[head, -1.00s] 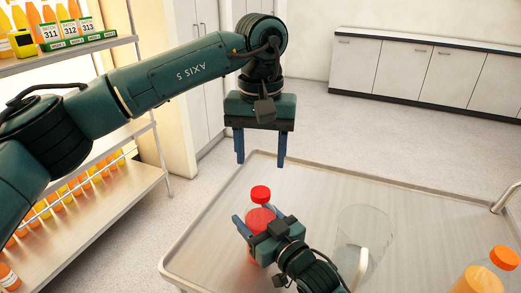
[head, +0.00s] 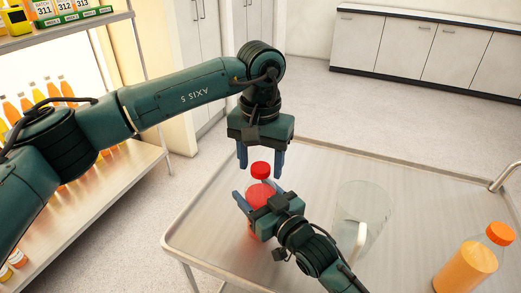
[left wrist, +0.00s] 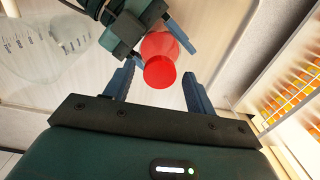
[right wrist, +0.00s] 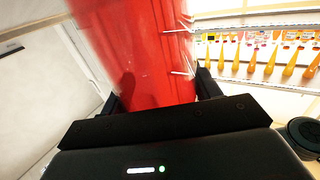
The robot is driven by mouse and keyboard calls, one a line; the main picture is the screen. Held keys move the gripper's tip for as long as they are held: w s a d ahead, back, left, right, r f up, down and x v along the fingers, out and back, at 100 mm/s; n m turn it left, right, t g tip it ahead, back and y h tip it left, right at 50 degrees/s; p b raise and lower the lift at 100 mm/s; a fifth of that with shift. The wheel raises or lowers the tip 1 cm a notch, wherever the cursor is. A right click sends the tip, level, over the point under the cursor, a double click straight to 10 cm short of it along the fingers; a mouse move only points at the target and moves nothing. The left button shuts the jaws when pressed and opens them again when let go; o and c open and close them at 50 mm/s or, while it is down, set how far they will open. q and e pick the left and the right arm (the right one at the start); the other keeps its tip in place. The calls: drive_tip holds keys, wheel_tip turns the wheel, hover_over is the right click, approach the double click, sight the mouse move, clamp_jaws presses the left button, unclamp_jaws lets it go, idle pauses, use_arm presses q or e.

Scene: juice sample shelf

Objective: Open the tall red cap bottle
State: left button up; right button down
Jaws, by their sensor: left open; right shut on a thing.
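The tall red cap bottle (head: 258,196) holds red liquid and stands upright on the steel cart. Its red cap (head: 260,170) is on its top; the cap also shows in the left wrist view (left wrist: 159,72). My right gripper (head: 243,200) is shut around the bottle's body, which fills the right wrist view (right wrist: 140,55). My left gripper (head: 261,174) is open and points down from above, with its fingertips near the cap's level. In the left wrist view the cap lies between and beyond the open fingers (left wrist: 158,85); I cannot tell whether they touch it.
A clear beaker (head: 362,215) stands on the cart (head: 300,165) to the right of the bottle. An orange bottle with an orange cap (head: 466,268) stands at the cart's right. Shelves with several bottles (head: 75,45) are at the left.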

use_arm(q)
drive_tip(key=shift+c, duration=0.5)
drive_tip(key=c, duration=1)
drive_tip(key=shift+o, duration=0.2)
